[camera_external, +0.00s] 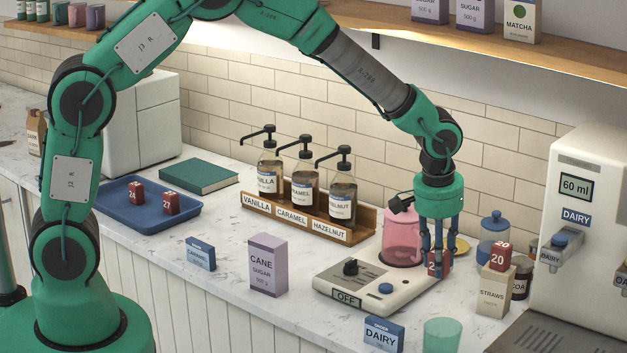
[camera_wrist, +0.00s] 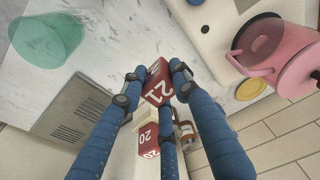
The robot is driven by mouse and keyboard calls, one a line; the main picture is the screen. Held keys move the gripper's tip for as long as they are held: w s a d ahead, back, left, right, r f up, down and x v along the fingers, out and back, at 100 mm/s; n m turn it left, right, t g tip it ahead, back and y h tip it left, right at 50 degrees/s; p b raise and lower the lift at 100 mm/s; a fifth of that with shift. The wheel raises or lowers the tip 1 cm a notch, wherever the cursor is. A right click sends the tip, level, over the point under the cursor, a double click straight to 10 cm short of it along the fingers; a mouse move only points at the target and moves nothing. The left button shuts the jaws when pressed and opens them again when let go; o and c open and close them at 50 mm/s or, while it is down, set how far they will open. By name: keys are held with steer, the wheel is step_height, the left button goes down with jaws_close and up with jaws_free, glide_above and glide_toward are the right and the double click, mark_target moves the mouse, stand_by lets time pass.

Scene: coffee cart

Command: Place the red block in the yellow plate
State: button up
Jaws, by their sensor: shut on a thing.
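My gripper (camera_external: 437,252) has its blue fingers closed around a red block (camera_external: 432,266) numbered 21. In the wrist view the block (camera_wrist: 156,78) sits between the fingertips (camera_wrist: 160,92). In the external view the block shows near the right end of the white hot plate; I cannot tell its height above the counter. The yellow plate (camera_external: 462,246) is behind my gripper, right of the pink kettle, and mostly hidden there. In the wrist view the yellow plate (camera_wrist: 251,89) shows beside the kettle, apart from the block.
The pink kettle (camera_external: 401,236) stands on the hot plate (camera_external: 340,283) close to my gripper. Right of it are a blue jar (camera_external: 493,246) and a straws box (camera_external: 492,298) topped by red block 20 (camera_external: 497,259). A blue tray (camera_external: 133,187) holds two red blocks. A green cup (camera_external: 442,336) stands in front.

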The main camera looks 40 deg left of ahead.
steer(key=w+a+f+n+p, duration=0.1)
steer(key=w+a+n+p, duration=0.3)
steer(key=w, duration=0.4)
steer(key=w+a+f+n+g+p, duration=0.1)
steer(key=w+a+f+n+p, duration=0.1)
steer(key=w, duration=0.6)
steer(key=w+a+f+n+p, duration=0.1)
steer(key=w+a+n+p, duration=0.4)
steer(key=w, duration=0.4)
steer(key=shift+a+f+n+p, duration=0.3)
steer(key=shift+a+p, duration=0.1)
steer(key=shift+a, duration=0.3)
steer(key=shift+w+a+f+n+g+p, duration=0.35)
steer(key=shift+w+a+f+n, duration=0.1)
steer(key=shift+w+a, duration=0.3)
steer(key=shift+s+f, duration=0.1)
steer(key=shift+f, duration=0.05)
steer(key=shift+f+p, duration=0.3)
steer(key=shift+f, duration=1.1)
steer(key=shift+f, duration=0.15)
steer(key=o, duration=1.1)
steer(key=shift+o, duration=0.2)
